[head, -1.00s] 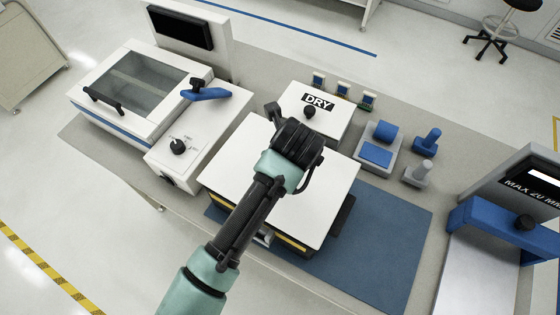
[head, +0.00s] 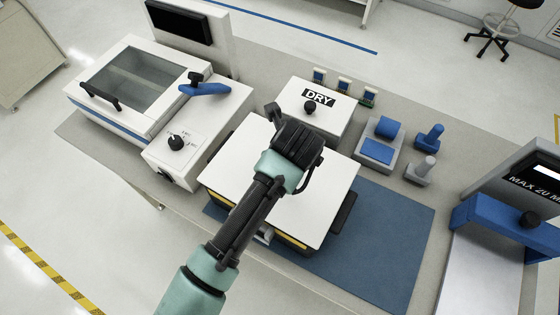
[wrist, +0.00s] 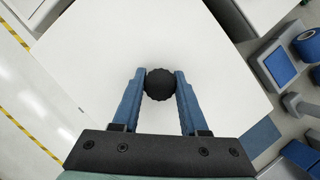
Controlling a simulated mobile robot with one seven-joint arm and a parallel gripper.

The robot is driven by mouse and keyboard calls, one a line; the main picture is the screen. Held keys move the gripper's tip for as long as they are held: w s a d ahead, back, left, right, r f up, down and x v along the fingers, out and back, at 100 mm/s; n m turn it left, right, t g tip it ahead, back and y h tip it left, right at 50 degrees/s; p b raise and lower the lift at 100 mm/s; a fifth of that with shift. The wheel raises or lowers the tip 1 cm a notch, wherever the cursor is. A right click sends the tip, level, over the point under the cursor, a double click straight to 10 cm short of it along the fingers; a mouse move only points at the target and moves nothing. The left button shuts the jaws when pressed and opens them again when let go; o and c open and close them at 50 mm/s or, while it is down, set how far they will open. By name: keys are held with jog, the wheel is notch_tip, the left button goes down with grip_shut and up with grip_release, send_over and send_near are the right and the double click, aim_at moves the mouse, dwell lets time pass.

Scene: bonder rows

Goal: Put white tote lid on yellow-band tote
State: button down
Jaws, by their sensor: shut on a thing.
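The white tote lid (head: 325,205) is a flat white panel over the yellow-band tote (head: 292,245), whose yellow band and dark side show below the lid's front edge. The lid covers the top of the tote; I cannot tell whether it rests fully on the rim. In the wrist view the lid (wrist: 150,40) fills most of the picture, with a round black knob (wrist: 160,84) at its middle. My gripper (wrist: 160,88) is shut on this knob, one blue finger on each side. In the head view my arm hides the knob and fingertips.
A blue mat (head: 385,235) lies under and right of the tote. Behind stands a white box marked DRY (head: 325,118). A white machine (head: 150,90) with a blue lever is at left. A grey stand with blue rolls (head: 380,150) and a press-like machine (head: 510,210) are at right.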

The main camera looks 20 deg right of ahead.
dwell(0.4)
jog(key=shift+f+b, duration=0.35)
jog(key=shift+f, duration=0.05)
jog(key=shift+c, duration=1.8)
grip_release()
jog(key=shift+r, duration=0.1)
jog(key=d+b+v, duration=0.1)
jog(key=v, duration=1.2)
jog(key=shift+a+b, duration=0.3)
jog(key=shift+a, duration=0.1)
